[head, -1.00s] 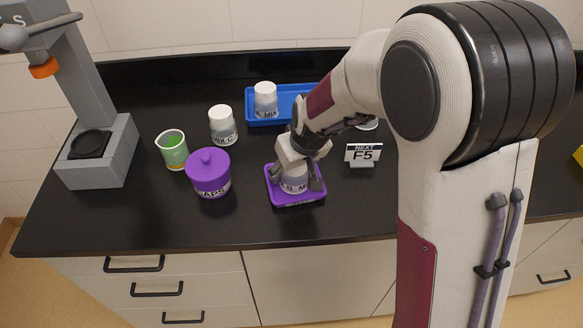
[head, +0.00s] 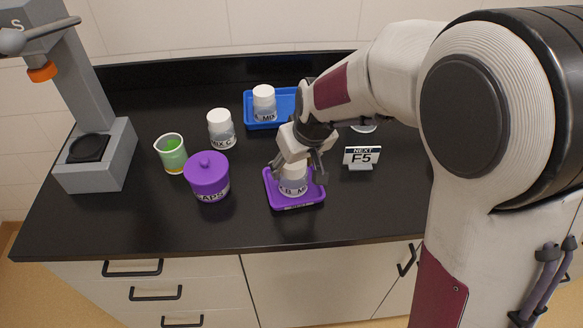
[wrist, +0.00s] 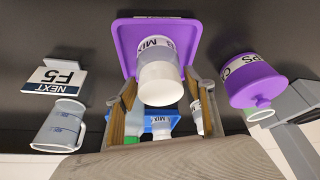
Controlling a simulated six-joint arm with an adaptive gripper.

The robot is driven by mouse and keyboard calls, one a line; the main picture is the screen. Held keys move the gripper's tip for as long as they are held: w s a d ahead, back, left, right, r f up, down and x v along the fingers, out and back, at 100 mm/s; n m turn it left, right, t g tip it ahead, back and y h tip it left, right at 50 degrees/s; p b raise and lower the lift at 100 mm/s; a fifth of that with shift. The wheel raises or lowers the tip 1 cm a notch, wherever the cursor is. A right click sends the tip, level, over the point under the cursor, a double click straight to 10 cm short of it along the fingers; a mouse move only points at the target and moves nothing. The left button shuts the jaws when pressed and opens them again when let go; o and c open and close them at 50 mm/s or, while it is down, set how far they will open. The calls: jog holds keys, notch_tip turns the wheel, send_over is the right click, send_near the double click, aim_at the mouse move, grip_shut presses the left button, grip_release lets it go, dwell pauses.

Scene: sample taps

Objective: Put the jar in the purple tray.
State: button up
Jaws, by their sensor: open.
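The jar (head: 293,181), with a white lid and a label reading MIX, stands upright in the purple tray (head: 316,202). In the wrist view the jar (wrist: 158,82) stands on the purple tray (wrist: 128,42), its lid toward the camera. My gripper (head: 299,170) is just above the jar, its fingers spread to either side of the lid. In the wrist view the open fingers of my gripper (wrist: 160,112) show apart from the jar.
A purple lidded pot (head: 207,176) and a beaker of green liquid (head: 171,154) stand left of the tray. Another jar (head: 221,129) stands behind them. A blue tray (head: 283,106) holds a jar (head: 264,103). A sign reading F5 (head: 361,158) stands right.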

aim_at(300, 179)
jog(key=shift+v, duration=3.5)
jog(key=shift+s+r, duration=0.1)
jog(key=s+d+r+m, duration=0.1)
jog(key=s+d+r, duration=0.1)
jog(key=s, duration=0.5)
jog(key=s+d+r+m+t+h, duration=0.1)
jog(key=s+d+r+m, duration=0.1)
jog(key=s+d, duration=0.3)
jog(key=s+d+r+m, duration=0.1)
jog(key=s+d, duration=0.3)
jog(key=s, duration=0.7)
jog(key=shift+s+r+h, duration=0.2)
jog(key=shift+r+h, duration=0.1)
jog(key=shift+r, duration=0.1)
